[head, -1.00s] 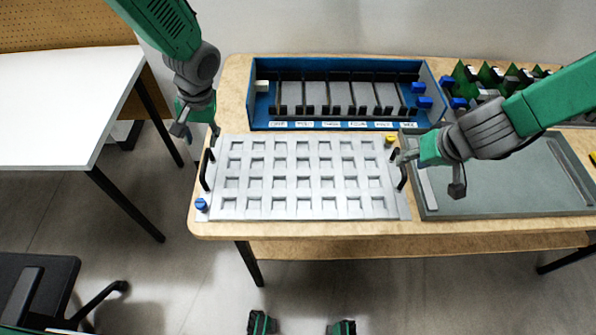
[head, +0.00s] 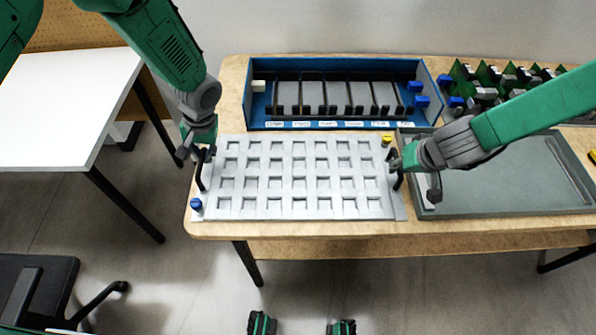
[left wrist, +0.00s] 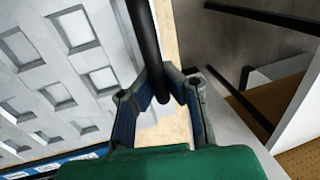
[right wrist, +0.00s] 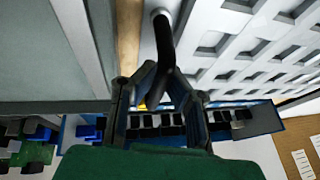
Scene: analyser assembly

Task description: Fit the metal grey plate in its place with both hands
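The light metal grey plate (head: 290,180), with rows of square recesses, lies flat on the wooden table. It has a black handle at each short end: the left handle (head: 199,176) and the right handle (head: 399,177). My left gripper (head: 197,156) is at the left handle. In the left wrist view its fingers (left wrist: 158,90) stand apart with the handle (left wrist: 144,45) between them. My right gripper (head: 396,164) is at the right handle. In the right wrist view its fingers (right wrist: 160,92) are also apart, on either side of the handle (right wrist: 164,40).
A blue rack (head: 258,124) with black dividers stands just behind the plate. A darker grey tray (head: 500,208) lies to the right, under my right arm. A blue knob (head: 196,204) and a yellow knob (head: 387,140) sit at plate corners. Green boards (head: 490,72) stand at the back right.

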